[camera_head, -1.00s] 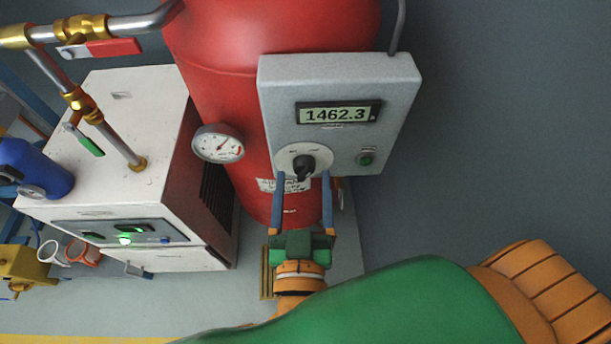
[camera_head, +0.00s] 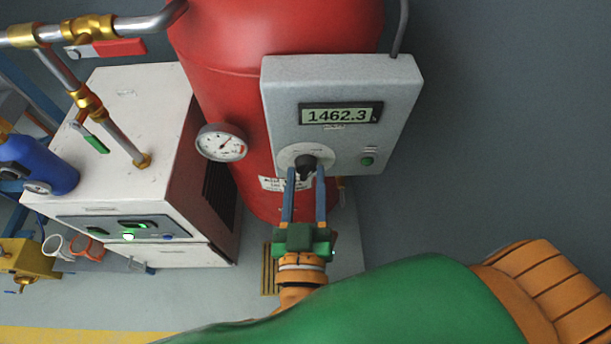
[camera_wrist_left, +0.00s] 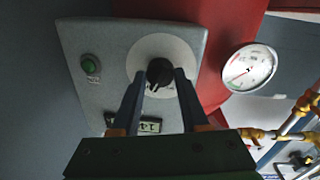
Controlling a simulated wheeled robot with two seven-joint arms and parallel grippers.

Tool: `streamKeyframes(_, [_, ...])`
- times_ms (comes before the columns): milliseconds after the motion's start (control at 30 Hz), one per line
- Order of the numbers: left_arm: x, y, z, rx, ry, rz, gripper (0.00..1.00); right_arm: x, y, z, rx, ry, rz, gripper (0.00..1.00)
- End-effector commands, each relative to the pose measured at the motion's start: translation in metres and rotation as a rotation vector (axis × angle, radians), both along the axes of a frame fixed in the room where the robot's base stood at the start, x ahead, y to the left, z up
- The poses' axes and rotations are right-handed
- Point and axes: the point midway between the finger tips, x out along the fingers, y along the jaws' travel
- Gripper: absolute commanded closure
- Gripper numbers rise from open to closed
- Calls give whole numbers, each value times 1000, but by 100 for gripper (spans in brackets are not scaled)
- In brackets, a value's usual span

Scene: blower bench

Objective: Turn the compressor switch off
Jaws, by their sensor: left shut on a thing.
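The compressor switch is a black rotary knob (camera_head: 305,163) on a pale round plate, low on the front of a grey control box (camera_head: 285,104). The box's display reads 1462.3. My left gripper (camera_head: 306,172) comes up from below with its two blue fingers closed on the knob, one on each side. In the left wrist view the knob (camera_wrist_left: 160,72) sits between the tips of my left gripper (camera_wrist_left: 160,76). The fingers hide part of the knob's sides, and I cannot read its plate markings. My right gripper is not in view.
A green button (camera_head: 367,161) sits right of the knob. A red tank (camera_head: 215,45) with a pressure gauge (camera_head: 222,142) stands behind the box. A white cabinet (camera_head: 130,90) with pipes and a blue bottle (camera_head: 45,165) are at left. The right side is bare wall.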

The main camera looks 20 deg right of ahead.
Motion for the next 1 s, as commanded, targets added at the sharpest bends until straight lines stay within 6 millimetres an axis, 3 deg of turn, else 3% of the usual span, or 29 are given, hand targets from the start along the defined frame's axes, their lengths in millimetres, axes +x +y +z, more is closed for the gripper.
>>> streamKeyframes(400, [0, -1, 1, -337, 101, 0, 100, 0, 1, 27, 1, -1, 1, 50])
streamKeyframes(1000, [0, -2, -1, -806, 233, 1, 100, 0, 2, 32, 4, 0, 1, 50])
